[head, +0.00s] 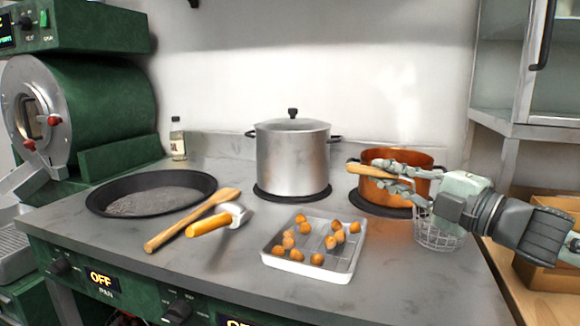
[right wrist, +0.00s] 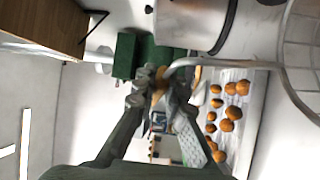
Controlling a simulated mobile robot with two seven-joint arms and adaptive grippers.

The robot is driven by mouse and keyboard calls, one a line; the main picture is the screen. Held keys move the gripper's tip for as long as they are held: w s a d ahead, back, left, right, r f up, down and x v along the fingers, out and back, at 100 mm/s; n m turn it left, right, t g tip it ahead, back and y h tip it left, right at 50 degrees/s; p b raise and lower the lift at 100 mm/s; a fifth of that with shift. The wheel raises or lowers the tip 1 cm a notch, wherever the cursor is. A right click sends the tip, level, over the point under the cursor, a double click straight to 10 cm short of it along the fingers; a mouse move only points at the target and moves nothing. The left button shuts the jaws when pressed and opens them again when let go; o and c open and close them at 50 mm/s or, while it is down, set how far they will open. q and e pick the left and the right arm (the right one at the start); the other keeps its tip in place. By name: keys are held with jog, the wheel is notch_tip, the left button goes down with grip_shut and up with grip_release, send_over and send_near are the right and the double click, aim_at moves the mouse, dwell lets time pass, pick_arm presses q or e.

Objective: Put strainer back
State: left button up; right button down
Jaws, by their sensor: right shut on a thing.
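The strainer has a wire basket (head: 440,232) and a light wooden handle (head: 364,171). My right gripper (head: 392,178) is shut on the strainer's handle, and the handle's end sticks out to the left of the fingers. The basket hangs at the right, in front of and to the right of the copper pot (head: 395,160); I cannot tell whether it touches the counter. The right wrist view shows the strainer's wire rim (right wrist: 286,62) and my right gripper (right wrist: 160,92) closed around its handle. My left gripper is not in view.
A white tray with a rack (head: 340,268) holds several chestnuts. A lidded steel pot (head: 292,160) stands on a burner behind it. A dark pan (head: 120,184), a wooden spatula (head: 165,238) and an orange-handled tool (head: 210,222) lie left. A cardboard box (head: 545,272) stands right.

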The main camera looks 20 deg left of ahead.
jog(key=shift+f+b, duration=0.3)
jog(key=shift+f, duration=0.2)
dwell(0.3)
jog(key=c, duration=1.5)
grip_release()
jog(key=shift+f, duration=0.1)
jog(key=shift+d, duration=0.1)
jog(key=v, duration=0.7)
